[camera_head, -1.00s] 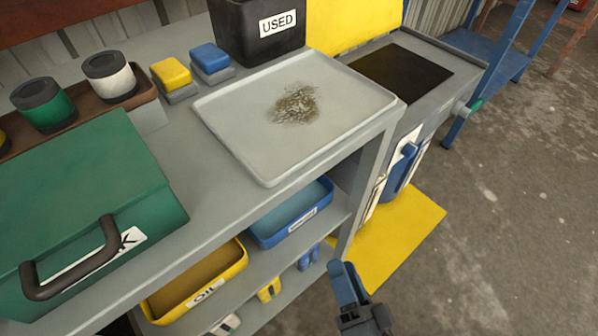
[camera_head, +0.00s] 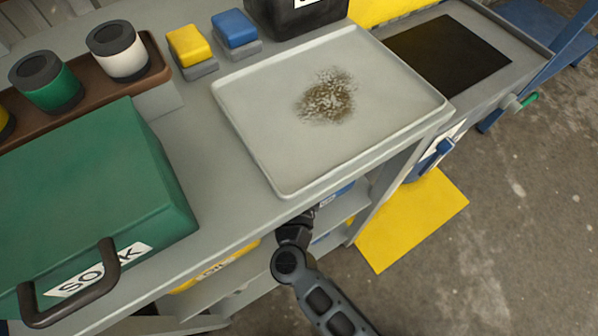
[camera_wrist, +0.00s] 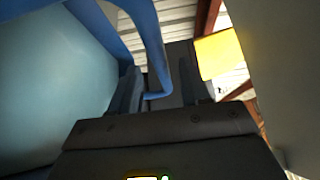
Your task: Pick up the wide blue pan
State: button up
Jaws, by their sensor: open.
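The wide blue pan (camera_head: 346,188) sits on the shelf below the worktop. In the head view only a sliver with its white label shows, the rest hidden by the worktop and my arm. My gripper (camera_head: 302,220) reaches in at the shelf opening, just in front of the pan; its fingertips are hidden there. In the wrist view my gripper (camera_wrist: 160,88) is open. A large blue surface, seemingly the pan (camera_wrist: 45,85), fills the left. A bent blue bar (camera_wrist: 152,50) comes down between the two fingers; I cannot tell whether they touch it.
The worktop edge overhangs my gripper, with a grey tray (camera_head: 260,150) of brown grit on it. A yellow bin (camera_head: 215,270) stands left on the shelf. A green case (camera_head: 90,190) stands on the worktop. Bare floor (camera_head: 470,260) lies right, beyond a yellow mat (camera_head: 410,225).

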jog(key=w, duration=0.4)
jog(key=shift+w+b, duration=0.3)
jog(key=shift+w, duration=0.05)
grip_shut()
dwell(1.0)
jog(key=shift+r, duration=0.15)
